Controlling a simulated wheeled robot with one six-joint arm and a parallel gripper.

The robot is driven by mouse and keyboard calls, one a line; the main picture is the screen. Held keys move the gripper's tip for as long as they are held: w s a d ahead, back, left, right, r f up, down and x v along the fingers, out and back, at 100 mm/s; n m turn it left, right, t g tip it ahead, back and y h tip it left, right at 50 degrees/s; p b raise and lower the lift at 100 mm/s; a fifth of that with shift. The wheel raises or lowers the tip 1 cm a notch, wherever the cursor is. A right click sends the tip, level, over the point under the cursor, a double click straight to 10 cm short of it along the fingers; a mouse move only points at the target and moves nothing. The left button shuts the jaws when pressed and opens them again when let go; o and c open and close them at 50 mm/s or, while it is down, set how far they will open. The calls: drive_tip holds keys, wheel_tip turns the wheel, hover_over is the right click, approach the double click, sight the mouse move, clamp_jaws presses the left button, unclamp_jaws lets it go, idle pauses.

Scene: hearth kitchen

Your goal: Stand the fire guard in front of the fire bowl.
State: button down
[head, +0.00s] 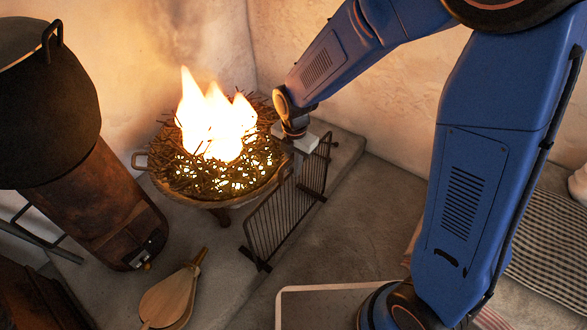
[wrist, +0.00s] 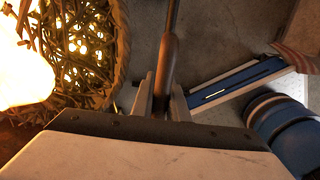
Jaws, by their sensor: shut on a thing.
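The fire guard (head: 283,215) is a dark metal grille with cross feet. It stands upright on the floor slab, just right of and in front of the fire bowl (head: 207,198) in the head view. The fire bowl is a round basket-like bowl filled with twigs, with tall flames rising from it. My gripper (head: 298,160) is shut on the guard's top bar at its far part. In the wrist view my gripper (wrist: 164,100) has a finger on each side of the brown bar of the guard (wrist: 168,62), and the bowl's rim (wrist: 122,45) is close on the left.
A dark pot (head: 45,110) on a rusty cylindrical stove (head: 100,205) stands left of the bowl. Wooden bellows (head: 170,300) lie on the floor in front. A striped rug (head: 555,235) lies at the right.

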drive_tip(key=shift+f, duration=0.65)
drive_tip(key=c, duration=1.7)
unclamp_jaws()
drive_tip(key=shift+c, duration=0.2)
wheel_tip(320, 180, up, 11)
drive_tip(key=shift+d+f, duration=0.1)
drive_tip(key=shift+s+r, duration=0.1)
drive_tip(key=shift+r, duration=0.5)
drive_tip(key=shift+d, duration=0.15)
